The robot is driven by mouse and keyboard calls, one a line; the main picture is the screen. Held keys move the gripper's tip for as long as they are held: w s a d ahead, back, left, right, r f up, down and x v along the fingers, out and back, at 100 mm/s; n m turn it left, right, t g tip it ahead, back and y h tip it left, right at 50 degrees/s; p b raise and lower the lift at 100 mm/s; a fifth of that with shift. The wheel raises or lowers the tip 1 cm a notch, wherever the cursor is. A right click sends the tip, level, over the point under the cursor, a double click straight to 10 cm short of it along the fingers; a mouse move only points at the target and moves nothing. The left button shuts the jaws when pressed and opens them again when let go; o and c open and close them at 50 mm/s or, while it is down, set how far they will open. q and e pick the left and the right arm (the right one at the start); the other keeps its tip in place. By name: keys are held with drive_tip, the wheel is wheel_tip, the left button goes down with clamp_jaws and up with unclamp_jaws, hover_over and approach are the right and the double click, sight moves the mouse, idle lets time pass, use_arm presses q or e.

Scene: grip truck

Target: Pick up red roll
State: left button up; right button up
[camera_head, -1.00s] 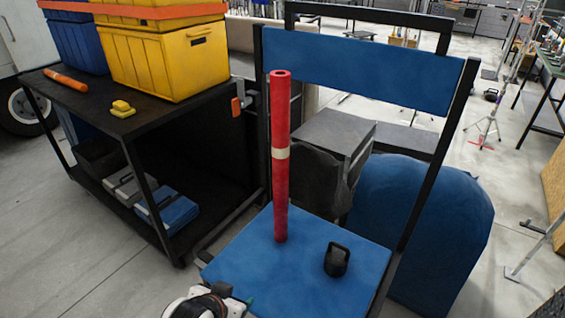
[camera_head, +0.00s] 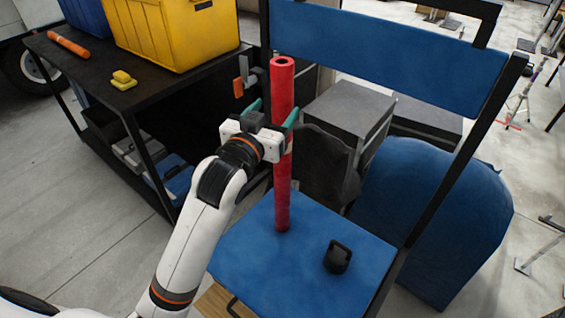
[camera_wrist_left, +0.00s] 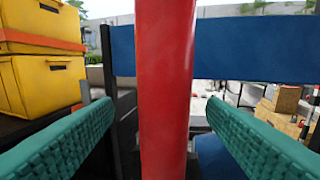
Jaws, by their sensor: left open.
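The red roll (camera_head: 282,195) stands upright on the blue seat (camera_head: 325,285) of a chair-like cart, with a pale band around its middle. My left gripper (camera_head: 274,110) is at the roll's upper half, just above mid-height, and its arm hides part of the band. In the left wrist view the red roll (camera_wrist_left: 165,90) stands between the two green fingers (camera_wrist_left: 165,125). The fingers are open, with a gap visible on both sides of the roll. My right gripper is not in view.
A black kettlebell-like object (camera_head: 338,257) sits on the seat right of the roll. A blue backrest (camera_head: 390,55) rises behind it. To the left is a black shelf cart (camera_head: 95,75) with yellow bins (camera_head: 185,35) and an orange roll (camera_head: 68,44). A blue rounded object (camera_head: 435,225) stands at right.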

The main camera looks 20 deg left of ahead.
use_arm(q)
drive_tip(key=shift+w, duration=0.4)
drive_tip(key=w+p, duration=0.1)
drive_tip(key=w, duration=0.1)
drive_tip(key=w+p, duration=0.1)
drive_tip(key=w, duration=0.1)
drive_tip(key=shift+d+r+p, duration=0.25)
drive_tip(key=shift+d+p, duration=0.05)
drive_tip(key=shift+d, duration=0.1)
drive_tip(key=shift+w+f, duration=0.15)
drive_tip(key=shift+w, duration=0.35)
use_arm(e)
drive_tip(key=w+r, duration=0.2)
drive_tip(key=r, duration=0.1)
use_arm(q)
drive_tip(key=shift+c, duration=1.1)
drive_tip(key=shift+s, duration=0.1)
clamp_jaws()
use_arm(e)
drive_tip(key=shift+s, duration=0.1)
